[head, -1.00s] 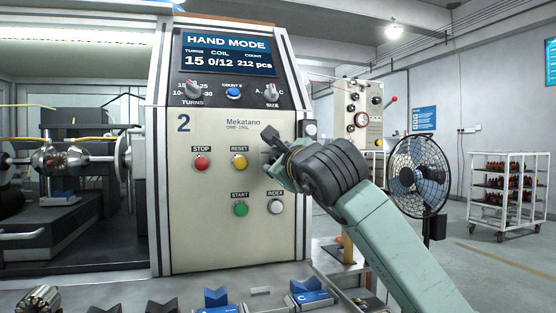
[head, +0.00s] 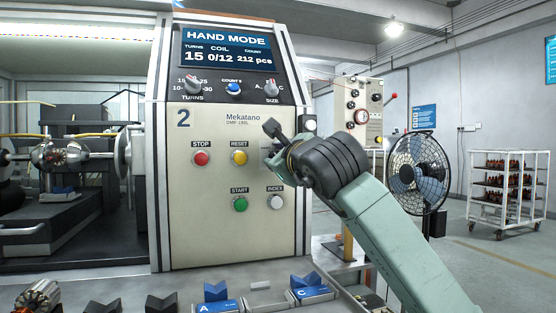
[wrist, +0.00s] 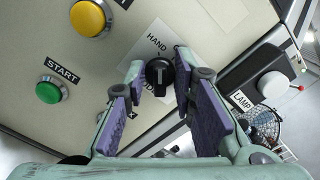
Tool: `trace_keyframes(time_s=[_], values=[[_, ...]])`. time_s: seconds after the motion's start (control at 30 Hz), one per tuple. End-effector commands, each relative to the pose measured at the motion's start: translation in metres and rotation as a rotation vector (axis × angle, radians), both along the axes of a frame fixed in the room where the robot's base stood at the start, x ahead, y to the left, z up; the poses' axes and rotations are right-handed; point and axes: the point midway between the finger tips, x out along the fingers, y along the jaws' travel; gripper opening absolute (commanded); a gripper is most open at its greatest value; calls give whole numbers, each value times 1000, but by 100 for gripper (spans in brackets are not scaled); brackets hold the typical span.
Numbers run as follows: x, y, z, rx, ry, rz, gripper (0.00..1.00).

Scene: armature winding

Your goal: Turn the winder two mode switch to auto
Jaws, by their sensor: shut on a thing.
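The winder two panel (head: 220,250) is cream, with a large "2" and a screen (head: 228,50) reading HAND MODE. In the wrist view the mode switch (wrist: 159,72) is a black knob on a white plate (wrist: 150,52). The word HAND is legible on the plate; the other lettering is partly covered by a finger. My gripper (wrist: 160,68) is shut on the knob, with a fingertip on each side. In the head view my gripper (head: 272,158) is at the panel's right side and hides the switch.
Close by are the yellow RESET button (head: 239,158), red STOP button (head: 202,158), green START button (head: 239,204) and white INDEX button (head: 276,202). A white lamp (wrist: 275,86) is beside the gripper in the wrist view. A fan (head: 418,172) stands behind my arm.

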Motion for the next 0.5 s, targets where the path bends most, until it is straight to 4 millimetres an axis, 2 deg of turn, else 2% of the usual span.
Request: trace_keyframes(time_s=[0.5], values=[[0,-1,-3,400,129,1,0]])
